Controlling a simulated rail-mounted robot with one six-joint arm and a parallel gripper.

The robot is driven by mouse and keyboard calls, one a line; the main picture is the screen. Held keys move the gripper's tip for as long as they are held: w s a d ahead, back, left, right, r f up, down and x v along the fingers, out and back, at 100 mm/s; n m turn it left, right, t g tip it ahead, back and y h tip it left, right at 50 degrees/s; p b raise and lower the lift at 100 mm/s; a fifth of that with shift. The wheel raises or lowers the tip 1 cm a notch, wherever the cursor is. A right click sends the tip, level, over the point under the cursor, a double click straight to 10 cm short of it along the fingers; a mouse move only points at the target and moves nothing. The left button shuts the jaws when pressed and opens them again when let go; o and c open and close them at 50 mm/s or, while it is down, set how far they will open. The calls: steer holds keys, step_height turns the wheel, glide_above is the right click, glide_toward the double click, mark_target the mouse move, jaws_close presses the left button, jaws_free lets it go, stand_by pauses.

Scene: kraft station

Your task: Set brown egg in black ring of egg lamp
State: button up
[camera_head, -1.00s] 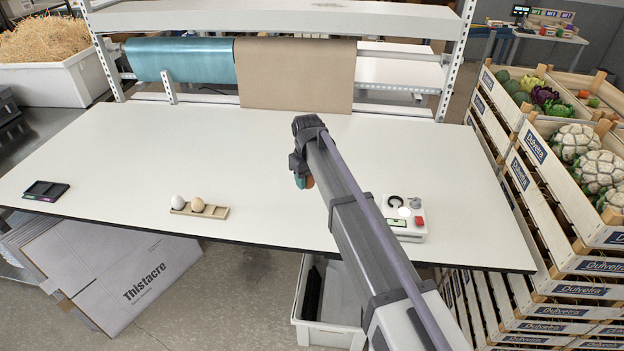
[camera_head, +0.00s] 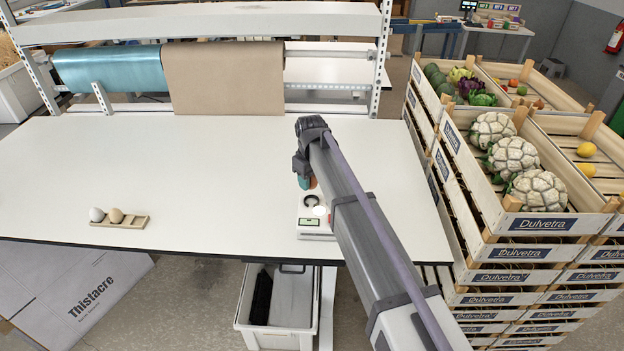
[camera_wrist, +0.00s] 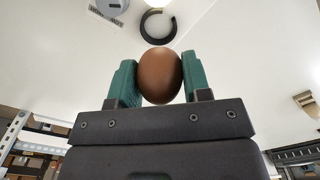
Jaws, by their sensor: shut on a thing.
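My gripper (camera_wrist: 160,78) is shut on the brown egg (camera_wrist: 160,75), which sits between its green finger pads in the wrist view. In the head view my gripper (camera_head: 307,182) is above the table near the egg lamp (camera_head: 312,229), and only a sliver of the egg shows there. The egg lamp is a small white unit with a green display. Its black ring (camera_head: 310,201) lies just below my gripper in the head view. In the wrist view the black ring (camera_wrist: 158,41) is just beyond the egg, apart from it.
A wooden egg holder (camera_head: 132,222) with a white egg (camera_head: 96,214) and a tan egg (camera_head: 116,215) is at the table's front left. Stacked produce crates (camera_head: 520,222) stand at the right table edge. The middle of the white table (camera_head: 200,165) is clear.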

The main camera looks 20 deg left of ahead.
mark_target(311, 202)
steer(key=shift+d+f+b, duration=0.1)
steer(key=shift+f+b, duration=2)
steer(key=shift+f, duration=0.35)
steer(key=shift+f+b, duration=0.25)
steer(key=shift+b, duration=0.05)
steer(key=shift+f, duration=0.1)
steer(key=shift+f, duration=0.15)
steer(key=shift+f+b, duration=0.15)
steer(key=shift+b, duration=0.25)
steer(key=o, duration=0.8)
